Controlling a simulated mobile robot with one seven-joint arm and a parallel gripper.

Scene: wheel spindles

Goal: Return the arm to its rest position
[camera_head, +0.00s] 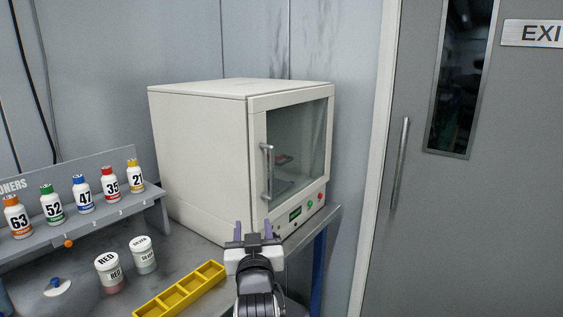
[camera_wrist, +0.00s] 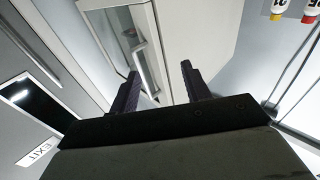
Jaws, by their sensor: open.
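My gripper (camera_head: 254,230) is at the lower middle of the head view, in front of the white oven-like cabinet (camera_head: 198,150). Its two dark fingers stand apart with nothing between them, and they also show in the wrist view (camera_wrist: 160,88). My arm reaches up from the bottom edge of the head view. The cabinet's glass door (camera_head: 298,148) looks shut, with a vertical handle (camera_head: 267,172) on its left side. A small reddish item (camera_head: 284,159) shows dimly behind the glass.
A yellow divided tray (camera_head: 180,292) lies on the bench left of my gripper, near a jar marked RED (camera_head: 109,272) and another jar (camera_head: 143,254). Several numbered bottles stand on a grey rack (camera_head: 100,222). A grey door (camera_head: 480,210) with a handle is at the right.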

